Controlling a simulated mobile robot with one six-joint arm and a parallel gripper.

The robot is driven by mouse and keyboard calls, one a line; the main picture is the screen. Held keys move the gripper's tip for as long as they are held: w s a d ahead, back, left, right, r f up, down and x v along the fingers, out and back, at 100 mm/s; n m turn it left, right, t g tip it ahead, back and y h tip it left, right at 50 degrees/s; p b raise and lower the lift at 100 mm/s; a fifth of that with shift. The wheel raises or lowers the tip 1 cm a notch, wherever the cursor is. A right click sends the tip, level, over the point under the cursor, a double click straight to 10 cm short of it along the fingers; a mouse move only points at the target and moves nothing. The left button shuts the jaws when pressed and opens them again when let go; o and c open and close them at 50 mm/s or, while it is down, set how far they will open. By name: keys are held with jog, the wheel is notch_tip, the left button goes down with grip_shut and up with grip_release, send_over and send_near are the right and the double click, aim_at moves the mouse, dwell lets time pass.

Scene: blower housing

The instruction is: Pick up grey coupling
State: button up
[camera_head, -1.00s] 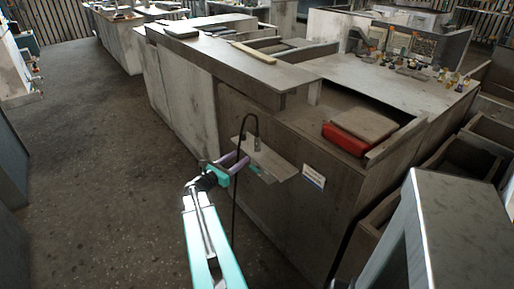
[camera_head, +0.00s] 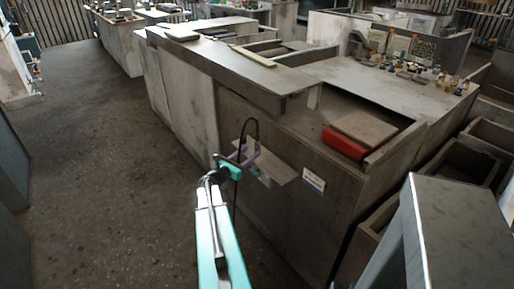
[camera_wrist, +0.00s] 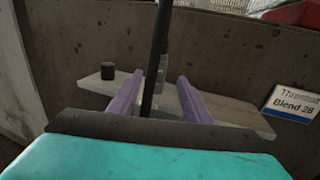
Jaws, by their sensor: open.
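A small dark grey cylinder (camera_wrist: 108,71), possibly the grey coupling, stands upright towards the left end of a narrow shelf (camera_wrist: 235,114) in the wrist view. A paler grey piece (camera_wrist: 163,72) shows behind the black cable, between my fingers; its shape is partly hidden. My gripper (camera_wrist: 155,92) has two purple fingers, spread apart over the shelf, with nothing clearly held. The dark cylinder is left of the left finger, apart from it. In the head view my gripper (camera_head: 246,153) is at the shelf (camera_head: 281,172); the small parts there are too small to tell.
A black cable (camera_wrist: 158,50) runs upright in front of the shelf, between my fingers in the wrist view. A white label (camera_head: 313,180) is on the cabinet front, right of the shelf. A red box (camera_head: 345,143) lies in the opening above. Open floor (camera_head: 100,170) lies left.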

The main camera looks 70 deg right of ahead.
aim_at(257, 146)
jog(key=shift+x, duration=0.95)
jog(key=shift+d, duration=0.1)
jog(key=shift+p+x, duration=0.9)
jog(key=shift+x, duration=1)
jog(key=shift+d+r, duration=0.15)
jog(key=shift+d, duration=0.5)
grip_shut()
